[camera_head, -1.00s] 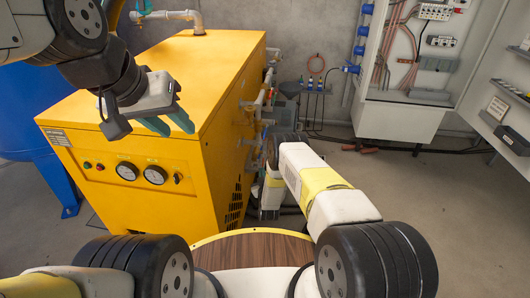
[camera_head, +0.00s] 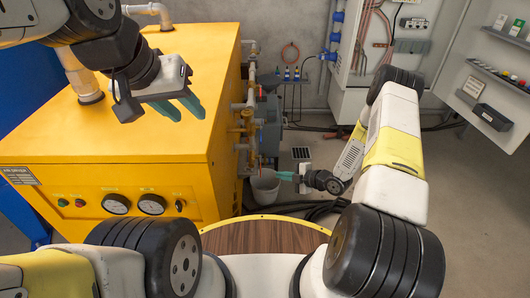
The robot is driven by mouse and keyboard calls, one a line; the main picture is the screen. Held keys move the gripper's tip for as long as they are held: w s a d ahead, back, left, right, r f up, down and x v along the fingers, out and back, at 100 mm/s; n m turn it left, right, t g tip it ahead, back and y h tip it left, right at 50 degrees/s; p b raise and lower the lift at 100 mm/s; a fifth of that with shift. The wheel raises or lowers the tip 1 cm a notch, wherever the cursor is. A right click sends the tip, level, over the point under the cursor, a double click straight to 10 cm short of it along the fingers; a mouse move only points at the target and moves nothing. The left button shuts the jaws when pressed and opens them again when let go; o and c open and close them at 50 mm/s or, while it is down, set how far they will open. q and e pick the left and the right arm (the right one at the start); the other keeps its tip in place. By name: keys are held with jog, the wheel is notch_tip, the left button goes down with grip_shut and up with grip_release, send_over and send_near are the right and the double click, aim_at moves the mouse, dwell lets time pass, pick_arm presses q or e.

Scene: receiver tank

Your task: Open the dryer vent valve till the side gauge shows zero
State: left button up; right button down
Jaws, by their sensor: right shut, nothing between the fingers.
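The yellow dryer cabinet (camera_head: 150,120) stands at the left, with two round gauges, a left one (camera_head: 116,203) and a right one (camera_head: 152,204), on its front. Pipes with brass-coloured valves (camera_head: 248,118) run along its right side. I cannot tell which is the vent valve, and I cannot make out a side gauge. My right gripper (camera_head: 285,176) is shut and empty, its teal tips pointing left near the lower end of this pipework, by a grey bucket (camera_head: 265,189). I cannot tell whether it touches anything. My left gripper (camera_head: 180,107) is open and empty above the cabinet top.
A grey cylindrical part (camera_head: 269,122) stands behind the pipes. Dark hoses (camera_head: 325,208) lie on the floor right of the bucket. An open electrical cabinet (camera_head: 385,50) stands at the back right. A blue tank (camera_head: 30,85) is at the left. Floor at the right is clear.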

jog(key=w+d+f+x, duration=0.1)
jog(key=d+x, duration=0.1)
jog(key=x, duration=1)
jog(key=shift+w+a+f, duration=0.15)
jog(key=shift+w, duration=0.25)
jog(key=shift+f, duration=0.1)
jog(key=shift+w+f+n+t+y, duration=0.3)
jog(key=shift+w+f+n+t, duration=0.2)
jog(key=shift+w+f+t, duration=0.35)
jog(key=shift+w+f+n+t+y, duration=0.3)
jog(key=shift+w+f+n+t, duration=0.3)
jog(key=shift+f, duration=0.35)
jog(key=shift+w, duration=0.2)
